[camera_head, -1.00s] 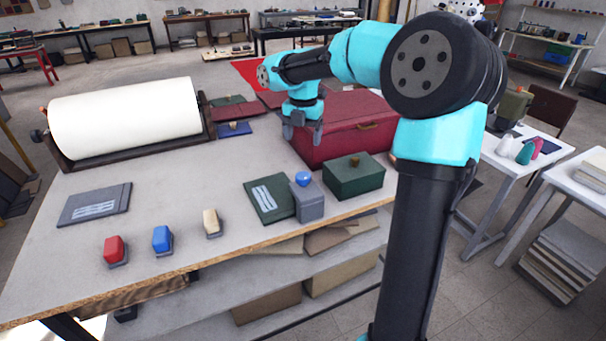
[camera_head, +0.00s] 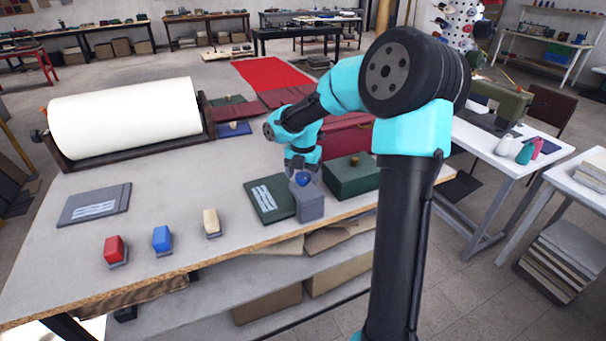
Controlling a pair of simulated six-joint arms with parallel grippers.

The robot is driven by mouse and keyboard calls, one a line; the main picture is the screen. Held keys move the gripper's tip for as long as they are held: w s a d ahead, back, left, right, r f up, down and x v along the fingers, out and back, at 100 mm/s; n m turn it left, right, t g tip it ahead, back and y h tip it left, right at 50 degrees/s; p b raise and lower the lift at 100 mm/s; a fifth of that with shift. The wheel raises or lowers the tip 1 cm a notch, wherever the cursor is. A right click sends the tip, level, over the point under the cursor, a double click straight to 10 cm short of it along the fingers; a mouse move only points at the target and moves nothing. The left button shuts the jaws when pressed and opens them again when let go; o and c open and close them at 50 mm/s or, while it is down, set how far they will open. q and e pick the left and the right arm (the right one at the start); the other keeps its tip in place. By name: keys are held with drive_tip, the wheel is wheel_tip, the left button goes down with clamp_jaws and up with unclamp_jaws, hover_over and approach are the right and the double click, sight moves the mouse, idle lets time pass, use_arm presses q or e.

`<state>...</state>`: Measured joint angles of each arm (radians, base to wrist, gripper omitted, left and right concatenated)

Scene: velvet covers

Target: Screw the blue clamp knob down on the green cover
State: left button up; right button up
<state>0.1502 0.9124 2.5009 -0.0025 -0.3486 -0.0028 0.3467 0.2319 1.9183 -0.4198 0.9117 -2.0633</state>
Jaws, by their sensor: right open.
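The blue clamp knob (camera_head: 303,180) sits on top of a grey clamp block (camera_head: 310,206) near the table's front edge. The green cover (camera_head: 268,201), with pale lines on it, lies flat with its right edge at the clamp block. My right gripper (camera_head: 304,178) points down at the knob, with its open fingers around or just behind it; contact cannot be made out. My left gripper is not in view.
A dark green box (camera_head: 352,176) stands close to the right of the clamp, and a red case (camera_head: 346,138) is behind it. Red (camera_head: 114,249), blue (camera_head: 162,239) and cream (camera_head: 211,222) blocks stand to the left. A grey cover (camera_head: 95,204) lies farther left. A white roll (camera_head: 125,117) is at the back left.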

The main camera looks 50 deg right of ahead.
drive_tip(key=c, duration=0.9)
